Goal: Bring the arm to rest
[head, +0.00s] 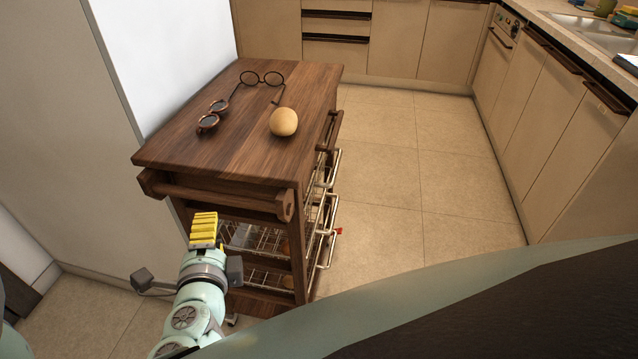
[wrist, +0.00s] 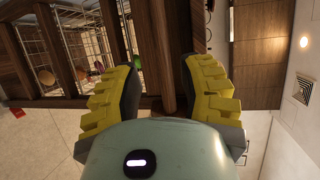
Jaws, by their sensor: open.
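My gripper (head: 205,228) shows in the head view at the near end of the wooden cart (head: 168,153), in front of its side rail. In the wrist view my gripper (wrist: 162,88) has its two yellow fingers spread well apart with nothing between them. The cart's dark wood (wrist: 165,45) lies beyond the fingers there. The arm reaches up from the bottom of the head view. Whether the fingers touch the cart cannot be told.
On the cart top are an egg-like tan ball (head: 283,121), round eyeglasses (head: 262,80) and sunglasses (head: 209,121). Wire baskets (head: 262,238) hang below. Counters with a sink (head: 580,24) line the back and right. Tiled floor (head: 430,170) is clear between.

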